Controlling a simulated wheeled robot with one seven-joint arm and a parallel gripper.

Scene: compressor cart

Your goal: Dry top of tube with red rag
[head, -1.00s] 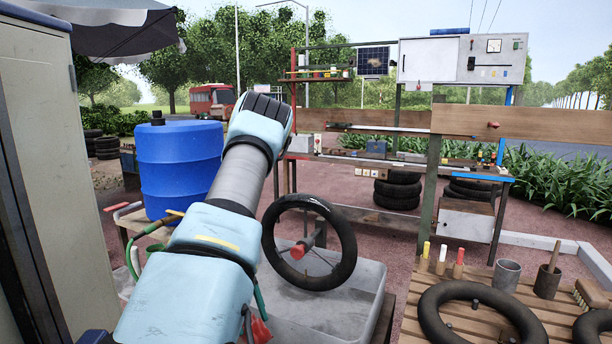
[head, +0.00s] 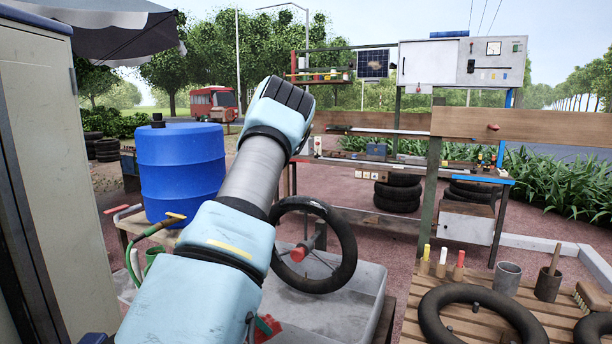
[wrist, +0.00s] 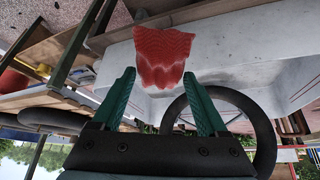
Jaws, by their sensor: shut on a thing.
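The red rag (wrist: 162,48) is between the two green fingertips of my gripper (wrist: 160,74) in the wrist view, spreading out beyond them. My gripper is shut on it. In the head view a bit of the red rag (head: 268,327) shows low beside my arm, which hides most of the gripper. A black tube (head: 345,240) stands upright over the grey tub, around a red-ended holder (head: 308,246). It also shows in the wrist view (wrist: 264,130), beside and beyond the right finger. The rag and tube look apart. I cannot tell whether the tube is wet.
The pale grey tub (head: 372,300) sits below the standing tube. A slatted table (head: 410,310) on the right holds another black tube (head: 430,318), chalk-like sticks, cups and a brush. A blue barrel (head: 180,170) stands left. A grey cabinet (head: 45,180) edges the far left.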

